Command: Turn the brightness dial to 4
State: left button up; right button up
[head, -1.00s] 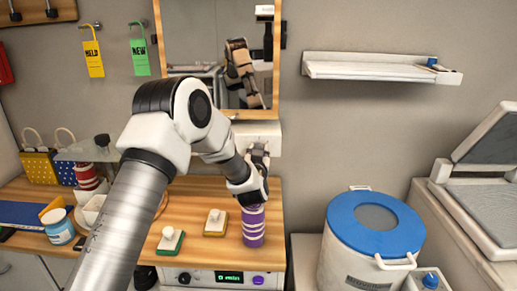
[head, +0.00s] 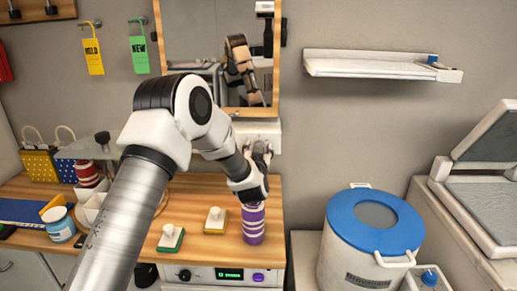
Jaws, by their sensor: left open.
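My left gripper (head: 258,149) is open, with its fingers spread in front of a white box (head: 256,129) on the wall under the mirror. The gripper and wrist cover part of this box, and I cannot make out a dial or its numbers there. I cannot tell whether the fingers touch the box. Lower down, a panel in the counter front has a black knob (head: 184,275), a small green-lit display (head: 230,274) and a purple knob (head: 258,277). The display text is too small to read. My right gripper is not in view.
A purple striped can (head: 253,225) stands on the wooden counter just below my left wrist. Green (head: 171,238) and yellow (head: 215,221) knobbed blocks sit to its left. The mirror (head: 215,40) hangs above. A blue-lidded bin (head: 375,222) stands right of the counter.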

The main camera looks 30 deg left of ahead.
pick_arm(q)
notch_tip(320, 180, up, 10)
dwell(0.3)
dwell(0.4)
